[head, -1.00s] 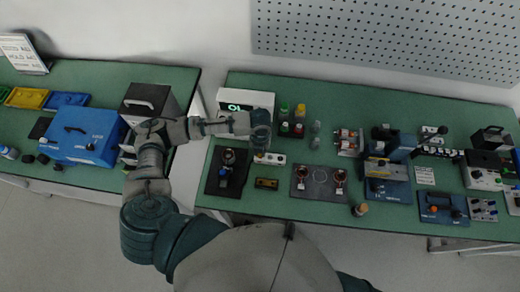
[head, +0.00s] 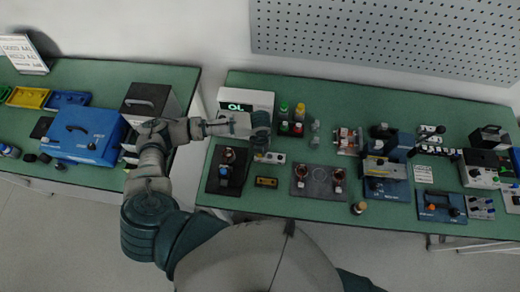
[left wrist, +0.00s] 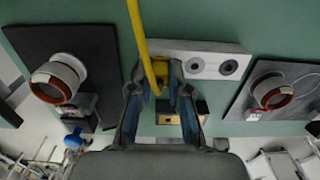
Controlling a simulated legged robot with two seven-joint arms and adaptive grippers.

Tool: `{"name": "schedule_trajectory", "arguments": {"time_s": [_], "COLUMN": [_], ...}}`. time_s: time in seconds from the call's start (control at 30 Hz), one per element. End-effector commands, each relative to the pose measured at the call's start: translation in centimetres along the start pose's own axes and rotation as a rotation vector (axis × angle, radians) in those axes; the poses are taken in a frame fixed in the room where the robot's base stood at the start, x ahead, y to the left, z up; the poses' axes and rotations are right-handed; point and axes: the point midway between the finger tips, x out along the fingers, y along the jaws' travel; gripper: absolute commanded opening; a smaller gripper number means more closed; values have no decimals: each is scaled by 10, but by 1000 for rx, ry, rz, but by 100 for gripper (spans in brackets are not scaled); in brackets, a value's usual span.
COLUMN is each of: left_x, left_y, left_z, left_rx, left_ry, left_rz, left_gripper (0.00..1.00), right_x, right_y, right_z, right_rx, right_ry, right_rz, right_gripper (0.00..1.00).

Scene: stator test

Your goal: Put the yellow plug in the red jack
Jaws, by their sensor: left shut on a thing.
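My left gripper (head: 261,142) is over the left end of a small white socket block (head: 277,158) on the green bench. In the left wrist view its fingers (left wrist: 156,84) are shut on the yellow plug (left wrist: 160,70), with a yellow cable (left wrist: 139,32) running up from it. The white block (left wrist: 208,52) lies just behind the plug, with two dark round sockets showing to the right of it. I see no red jack; the block's left end is covered by the plug and fingers. I cannot tell whether the plug touches the block. My right gripper is not in view.
A dark plate with a copper-wound ring (left wrist: 62,78) is to the left; another plate with a ring (left wrist: 272,92) is to the right. A small dark-and-tan block (head: 266,182) lies in front. A white display unit (head: 246,100) and several bottles stand behind.

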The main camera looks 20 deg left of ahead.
Motion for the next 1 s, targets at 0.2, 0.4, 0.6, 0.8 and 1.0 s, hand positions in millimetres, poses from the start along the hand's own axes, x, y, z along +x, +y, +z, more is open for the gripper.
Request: {"name": "schedule_trajectory", "arguments": {"time_s": [0.2, 0.4, 0.6, 0.8, 1.0], "left_x": [1, 1, 0, -21, -67], "left_y": [0, 0, 0, 0, 0], "left_z": [0, 0, 0, 1, 1], "left_rx": [0, 0, 0, 0, 1], "left_ry": [0, 1, 1, -2, -3], "left_rz": [0, 0, 0, -2, -3], "left_gripper": [20, 47, 47, 47, 47], "right_x": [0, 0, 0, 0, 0], "right_y": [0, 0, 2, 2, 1], "right_z": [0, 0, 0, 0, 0], "right_rx": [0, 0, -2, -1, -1], "right_ry": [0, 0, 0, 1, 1], "right_rz": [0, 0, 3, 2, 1], "right_gripper": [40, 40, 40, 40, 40]}}
